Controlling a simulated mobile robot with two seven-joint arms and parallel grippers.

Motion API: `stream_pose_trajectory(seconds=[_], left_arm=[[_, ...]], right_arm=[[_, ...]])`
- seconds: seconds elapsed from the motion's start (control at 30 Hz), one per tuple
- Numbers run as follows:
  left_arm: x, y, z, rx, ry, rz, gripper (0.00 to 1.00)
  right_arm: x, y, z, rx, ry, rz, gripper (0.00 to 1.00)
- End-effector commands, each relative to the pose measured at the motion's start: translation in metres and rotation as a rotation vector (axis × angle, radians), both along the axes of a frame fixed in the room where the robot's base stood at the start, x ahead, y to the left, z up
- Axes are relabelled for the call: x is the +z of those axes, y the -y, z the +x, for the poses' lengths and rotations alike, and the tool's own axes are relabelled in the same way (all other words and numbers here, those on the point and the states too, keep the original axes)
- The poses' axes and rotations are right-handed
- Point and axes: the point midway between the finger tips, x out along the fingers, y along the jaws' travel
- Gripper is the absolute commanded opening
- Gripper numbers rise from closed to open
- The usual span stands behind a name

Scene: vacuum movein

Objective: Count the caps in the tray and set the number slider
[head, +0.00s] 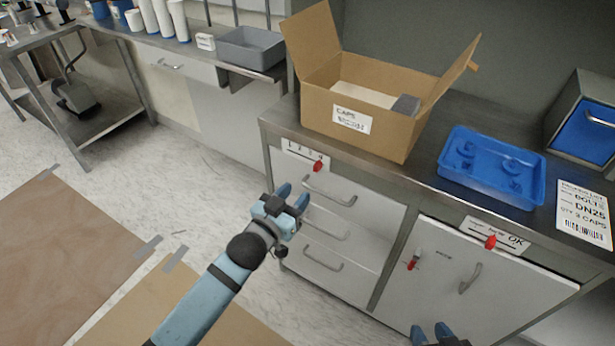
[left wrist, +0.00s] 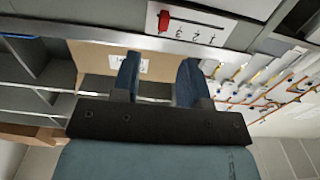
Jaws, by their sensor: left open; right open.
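The blue tray (head: 535,201) lies on the counter at the right, with several blue caps (head: 467,146) in it; blue on blue makes them hard to count. The number slider (head: 297,152) is a white plate on the cabinet front, its red knob (head: 318,166) toward the plate's right end. In the left wrist view the knob (left wrist: 163,20) shows beside upside-down numbers. My left gripper (head: 293,195) is open and empty, in front of the drawers just below the slider, apart from the knob. My right gripper (head: 430,331) is open at the bottom edge, its fingertips alone showing.
An open cardboard box (head: 385,130) labelled CAPS stands left of the tray. A second slider plate marked OK (head: 512,240) has a red knob. Drawer handles (head: 330,192) stick out near my left gripper.

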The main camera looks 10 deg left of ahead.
Motion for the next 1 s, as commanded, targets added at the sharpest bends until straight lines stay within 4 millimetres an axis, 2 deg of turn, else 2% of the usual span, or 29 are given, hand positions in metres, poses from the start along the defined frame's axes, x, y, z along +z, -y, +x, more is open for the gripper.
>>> stream_pose_trajectory(seconds=[0.1, 0.3, 1.0], left_arm=[[0.0, -0.007, -0.022, -0.001, -0.002, 0.0, 0.4], [0.0, -0.015, -0.042, 0.0, -0.001, -0.001, 0.4], [0.0, -0.016, -0.045, -0.001, 0.0, -0.001, 0.4]], right_arm=[[-0.003, 0.001, -0.001, -0.003, -0.011, -0.005, 0.42], [-0.002, 0.001, -0.001, -0.004, -0.011, -0.006, 0.42], [-0.001, 0.0, -0.001, -0.002, -0.009, -0.004, 0.42]])
